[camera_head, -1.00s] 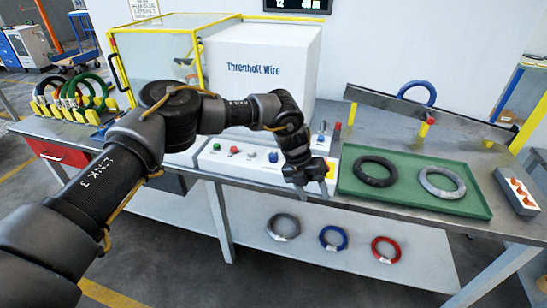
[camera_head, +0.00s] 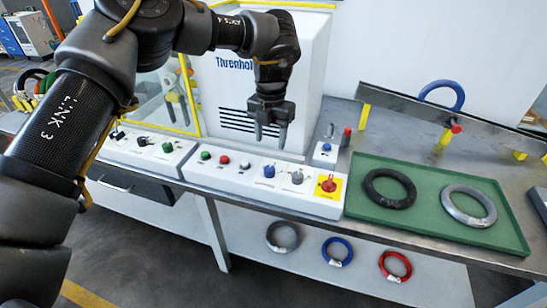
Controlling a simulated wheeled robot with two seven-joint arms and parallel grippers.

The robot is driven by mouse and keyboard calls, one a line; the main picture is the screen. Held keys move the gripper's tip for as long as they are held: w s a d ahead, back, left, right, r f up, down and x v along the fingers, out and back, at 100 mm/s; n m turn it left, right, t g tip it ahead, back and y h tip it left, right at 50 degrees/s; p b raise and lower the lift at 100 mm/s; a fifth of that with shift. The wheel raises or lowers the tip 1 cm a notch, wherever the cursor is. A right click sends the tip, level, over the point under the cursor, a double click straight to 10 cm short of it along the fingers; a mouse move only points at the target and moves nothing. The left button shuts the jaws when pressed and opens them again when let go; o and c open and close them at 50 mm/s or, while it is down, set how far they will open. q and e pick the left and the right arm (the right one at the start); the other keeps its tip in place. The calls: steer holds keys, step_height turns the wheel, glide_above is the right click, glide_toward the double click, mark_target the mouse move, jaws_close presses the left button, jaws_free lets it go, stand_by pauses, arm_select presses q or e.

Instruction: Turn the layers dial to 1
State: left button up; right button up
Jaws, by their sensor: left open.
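A white control panel (camera_head: 235,178) runs along the front of the table. It carries a blue knob (camera_head: 269,170), a grey knob (camera_head: 297,177), small green, red and pale buttons, and a red knob on a yellow plate (camera_head: 328,185). A second panel section (camera_head: 130,150) to the left has more knobs, one of them black (camera_head: 143,141). The labels are too small to read, so I cannot tell which is the layers dial. My left gripper (camera_head: 271,140) points down, open and empty, above and behind the blue knob, apart from it. My right gripper is not in view.
The white wire machine (camera_head: 310,75) stands right behind the gripper. A green tray (camera_head: 425,220) holds a black ring (camera_head: 389,189) and a grey ring (camera_head: 468,206). A small box with a blue button (camera_head: 326,150) stands near the panel's right end. Several coils lie on the lower shelf.

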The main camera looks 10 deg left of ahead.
mark_target(270, 168)
arm_select(q)
steer(key=shift+s+f, duration=0.2)
steer(key=shift+f, duration=0.4)
steer(key=shift+s+f, duration=0.2)
steer(key=shift+f, duration=0.35)
step_height(270, 168, down, 7)
steer(key=shift+w+a+p, duration=0.1)
steer(key=shift+w+p, duration=0.05)
steer(key=shift+p, duration=0.3)
steer(key=shift+f, duration=0.65)
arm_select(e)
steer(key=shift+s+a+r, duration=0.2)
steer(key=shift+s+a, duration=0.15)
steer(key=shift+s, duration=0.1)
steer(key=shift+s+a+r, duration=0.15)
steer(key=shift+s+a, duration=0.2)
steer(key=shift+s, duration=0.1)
arm_select(q)
steer(key=shift+c, duration=0.7)
steer(key=c, duration=0.8)
steer(key=shift+c, duration=0.2)
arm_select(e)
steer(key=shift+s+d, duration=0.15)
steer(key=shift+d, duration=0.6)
